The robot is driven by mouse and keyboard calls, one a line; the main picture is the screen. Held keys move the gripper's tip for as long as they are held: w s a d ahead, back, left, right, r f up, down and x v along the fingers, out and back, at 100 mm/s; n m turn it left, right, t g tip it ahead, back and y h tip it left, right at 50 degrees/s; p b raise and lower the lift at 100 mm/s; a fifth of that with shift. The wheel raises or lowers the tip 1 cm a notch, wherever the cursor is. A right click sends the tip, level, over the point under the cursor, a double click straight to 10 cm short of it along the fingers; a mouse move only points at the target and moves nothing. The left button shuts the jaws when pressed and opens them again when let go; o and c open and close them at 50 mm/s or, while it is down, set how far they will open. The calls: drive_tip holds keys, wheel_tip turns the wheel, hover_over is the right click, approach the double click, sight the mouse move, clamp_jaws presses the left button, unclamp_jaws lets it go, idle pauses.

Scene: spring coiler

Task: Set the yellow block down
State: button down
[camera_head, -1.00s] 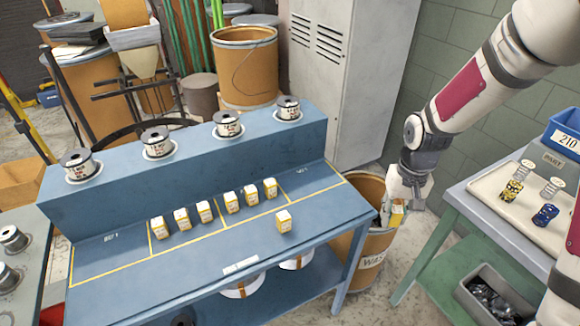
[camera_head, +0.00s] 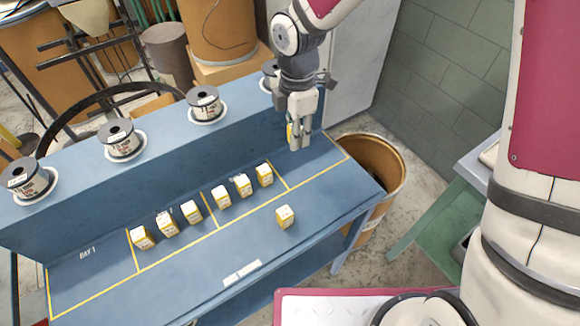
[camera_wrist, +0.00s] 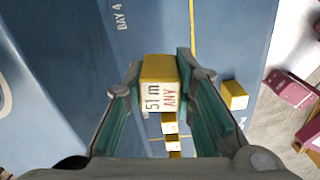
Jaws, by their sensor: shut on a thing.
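My gripper (camera_head: 299,137) is over the right end of the blue bench (camera_head: 330,190), above the bay at that end. It is shut on a yellow block (camera_wrist: 158,85), which sits between the two fingers in the wrist view. The block's white label reads "51 m ANY". In the head view the gripper mostly hides the held block; only a yellow edge shows. I cannot tell from the frames how far the block is above the surface.
Several yellow and white blocks (camera_head: 243,185) stand in a row in the other bays. One block (camera_head: 285,217) stands alone nearer the front edge. Wire spools (camera_head: 204,104) stand on the raised shelf. A waste barrel (camera_head: 385,170) is right of the bench.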

sight(290, 169)
drive_tip(key=shift+s+a+r+n, duration=0.15)
drive_tip(key=shift+a+n, duration=0.3)
drive_tip(key=shift+n, duration=0.15)
drive_tip(key=shift+s+a, duration=0.1)
drive_tip(key=shift+a, duration=0.05)
drive_tip(key=shift+n, duration=0.3)
wheel_tip(290, 169, down, 10)
drive_tip(key=shift+r, duration=0.1)
drive_tip(key=shift+f+b, duration=0.25)
drive_tip(key=shift+b, duration=0.1)
drive_tip(key=c, duration=1.4)
unclamp_jaws()
drive_tip(key=shift+o, duration=0.3)
drive_tip(key=shift+r, duration=0.15)
wheel_tip(290, 169, up, 12)
drive_tip(key=shift+r+p, duration=0.1)
drive_tip(key=shift+p, duration=0.4)
